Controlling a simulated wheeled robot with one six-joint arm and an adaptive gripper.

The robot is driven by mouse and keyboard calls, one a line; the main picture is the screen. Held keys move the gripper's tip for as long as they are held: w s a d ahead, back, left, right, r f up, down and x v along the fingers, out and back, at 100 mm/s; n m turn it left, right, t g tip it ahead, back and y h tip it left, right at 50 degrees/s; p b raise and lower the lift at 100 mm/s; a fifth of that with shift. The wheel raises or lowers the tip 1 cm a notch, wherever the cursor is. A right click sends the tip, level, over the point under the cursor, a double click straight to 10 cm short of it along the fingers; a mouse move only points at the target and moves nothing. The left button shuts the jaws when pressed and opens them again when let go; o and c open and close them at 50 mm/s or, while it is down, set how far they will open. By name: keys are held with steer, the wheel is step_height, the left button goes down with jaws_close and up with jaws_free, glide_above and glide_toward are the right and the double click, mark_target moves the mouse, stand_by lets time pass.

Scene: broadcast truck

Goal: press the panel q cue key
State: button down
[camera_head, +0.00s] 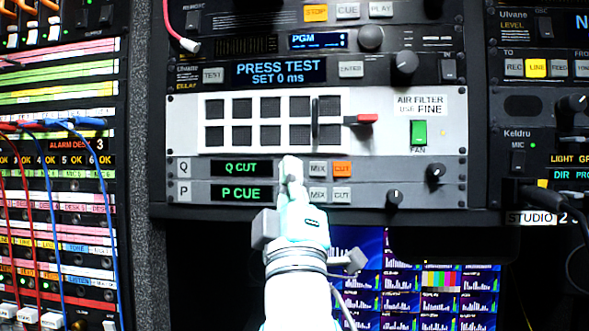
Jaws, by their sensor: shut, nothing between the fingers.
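Panel Q (184,167) is a grey strip with a green-lit display (241,168) reading "Q CUT". To the right of its display are a grey MIX key (318,168) and an orange-lit CUT key (343,169). My gripper (290,166) is shut and empty, pointing up in front of panels Q and P, just left of the MIX keys. It hides the strip between display and MIX key, so no key marked CUE shows on panel Q. I cannot tell whether the fingertips touch the panel.
Panel P (184,191) lies directly below, its display (241,193) reading "P CUE", with similar keys. Above is an air filter grille with a red lever (362,119) and a green fan switch (418,132). Patch cables (115,180) hang at left; monitors (440,285) glow below.

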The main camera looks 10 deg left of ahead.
steer(key=shift+w, duration=0.2)
stand_by(0.7)
steer(key=shift+w, duration=0.2)
steer(key=shift+w, duration=0.35)
stand_by(0.7)
steer(key=shift+s, duration=0.8)
steer(key=s, duration=0.5)
steer(key=shift+a, duration=0.1)
stand_by(0.4)
stand_by(0.6)
